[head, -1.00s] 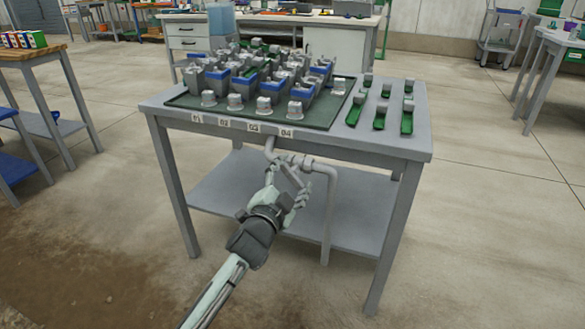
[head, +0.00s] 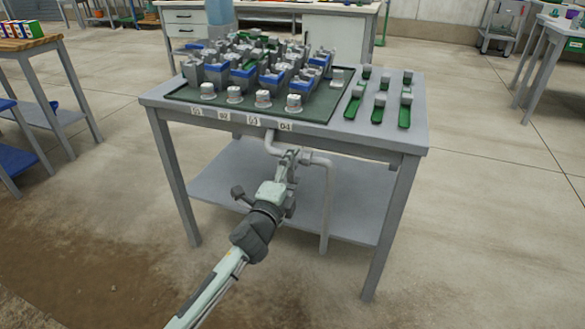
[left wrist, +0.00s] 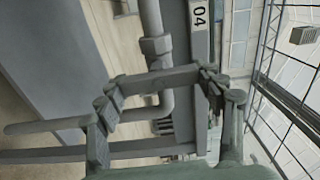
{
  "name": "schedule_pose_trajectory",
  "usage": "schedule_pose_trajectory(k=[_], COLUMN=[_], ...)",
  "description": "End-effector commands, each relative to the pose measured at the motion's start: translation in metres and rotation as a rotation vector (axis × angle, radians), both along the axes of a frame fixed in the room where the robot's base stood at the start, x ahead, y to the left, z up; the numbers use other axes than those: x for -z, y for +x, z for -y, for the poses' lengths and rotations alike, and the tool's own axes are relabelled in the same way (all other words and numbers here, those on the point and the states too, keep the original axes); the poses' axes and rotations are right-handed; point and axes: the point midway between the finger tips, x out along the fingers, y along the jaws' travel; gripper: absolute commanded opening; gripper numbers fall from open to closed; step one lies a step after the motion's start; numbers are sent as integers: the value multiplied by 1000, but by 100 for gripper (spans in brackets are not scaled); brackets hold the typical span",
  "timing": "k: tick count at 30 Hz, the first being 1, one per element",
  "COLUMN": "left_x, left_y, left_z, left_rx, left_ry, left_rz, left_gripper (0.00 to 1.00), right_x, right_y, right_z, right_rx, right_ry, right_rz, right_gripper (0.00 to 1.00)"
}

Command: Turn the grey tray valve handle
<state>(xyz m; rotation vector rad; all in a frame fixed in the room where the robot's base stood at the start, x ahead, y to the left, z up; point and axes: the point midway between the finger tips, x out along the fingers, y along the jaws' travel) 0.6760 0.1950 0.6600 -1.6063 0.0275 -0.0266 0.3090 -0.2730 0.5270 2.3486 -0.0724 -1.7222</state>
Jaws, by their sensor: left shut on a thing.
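The grey tray valve handle (left wrist: 160,80) shows in the left wrist view as a flat grey bar spanning between my fingertips, in front of the grey pipe. My left gripper (left wrist: 158,90) is shut on it, with one fingertip at each end of the bar. In the head view my left gripper (head: 288,163) is at the pipe (head: 326,200) under the front edge of the table, below the 04 label. There the handle is mostly hidden by the fingers. My right gripper is in neither view.
The grey table (head: 408,140) carries a dark green tray (head: 325,112) of blue and grey blocks, with several green pieces to its right. A lower shelf (head: 225,187) lies behind the pipe. The floor in front is clear.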

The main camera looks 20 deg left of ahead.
Motion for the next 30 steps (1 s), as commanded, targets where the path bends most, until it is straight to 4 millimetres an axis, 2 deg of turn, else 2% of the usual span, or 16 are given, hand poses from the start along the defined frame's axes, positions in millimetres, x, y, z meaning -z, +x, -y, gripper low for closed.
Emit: schedule_pose_trajectory(k=[15,16,20,21,30], left_x=[-1,-1,0,0,0], left_y=[0,0,0,0,0], left_z=[0,0,0,0,0], left_rx=[1,1,0,0,0], left_ry=[19,19,18,18,18], left_rz=[2,2,2,2,1], left_gripper=[39,70,87,90,90], right_x=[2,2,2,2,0], right_y=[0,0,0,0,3], right_z=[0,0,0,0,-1], right_rx=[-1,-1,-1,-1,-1], right_ry=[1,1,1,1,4], right_rz=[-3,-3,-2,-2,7], right_gripper=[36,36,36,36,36])
